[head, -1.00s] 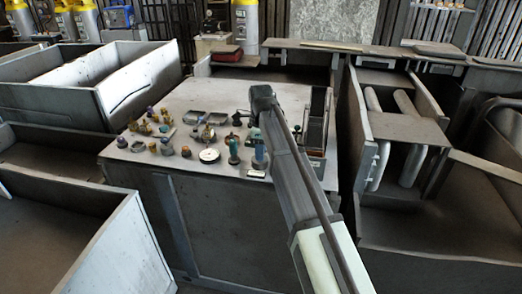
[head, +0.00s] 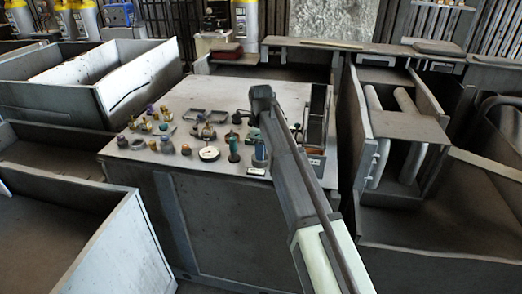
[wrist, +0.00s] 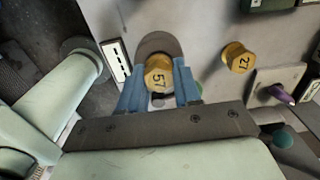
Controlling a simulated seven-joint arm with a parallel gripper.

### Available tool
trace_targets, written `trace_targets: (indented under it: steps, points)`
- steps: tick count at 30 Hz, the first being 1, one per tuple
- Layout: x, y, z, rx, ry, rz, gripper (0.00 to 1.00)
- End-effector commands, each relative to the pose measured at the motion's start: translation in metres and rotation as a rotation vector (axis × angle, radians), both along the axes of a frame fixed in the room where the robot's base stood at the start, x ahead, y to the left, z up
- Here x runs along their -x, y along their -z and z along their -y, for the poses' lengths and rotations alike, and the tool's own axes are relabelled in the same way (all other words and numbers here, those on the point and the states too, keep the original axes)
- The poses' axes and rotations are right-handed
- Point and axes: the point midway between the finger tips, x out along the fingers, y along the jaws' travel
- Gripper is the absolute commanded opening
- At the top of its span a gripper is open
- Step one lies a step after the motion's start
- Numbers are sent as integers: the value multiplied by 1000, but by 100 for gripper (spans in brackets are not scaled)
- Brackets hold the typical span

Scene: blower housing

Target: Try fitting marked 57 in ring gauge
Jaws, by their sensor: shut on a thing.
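The brass fitting marked 57 (wrist: 157,76) is between the blue fingers of my gripper (wrist: 160,88) in the wrist view, its marked face toward the camera. My gripper is shut on it. A brown-grey round piece (wrist: 157,43) shows just beyond the fitting; it may be the ring gauge, but I cannot tell whether the fitting is inside it or above it. In the head view my gripper (head: 260,153) shows as a bit of blue beside my arm at the bench's front right, and the fitting cannot be made out there.
A brass fitting marked 27 (wrist: 237,57) stands to the right. A purple-tipped piece (wrist: 281,94) is on a pale plate farther right. A white label (wrist: 116,61) lies to the left. In the head view, a dial gauge (head: 208,153) and several small parts crowd the bench (head: 200,95).

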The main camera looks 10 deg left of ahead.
Motion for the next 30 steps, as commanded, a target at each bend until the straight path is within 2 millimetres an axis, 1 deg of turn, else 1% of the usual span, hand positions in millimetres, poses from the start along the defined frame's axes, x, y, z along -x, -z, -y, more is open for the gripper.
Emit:
trace_targets:
  steps: [7,8,9,17,22,23,28,29,30]
  points:
    - [0,1,0,0,0,0,2]
    - [0,1,0,0,0,0,34]
    - [0,1,0,0,0,0,38]
    - [0,1,0,0,0,0,62]
    - [0,1,0,0,0,-1,63]
    - [0,1,0,0,0,-1,64]
    - [0,1,0,0,0,-1,81]
    - [0,1,0,0,0,-1,83]
    - [0,1,0,0,0,-1,83]
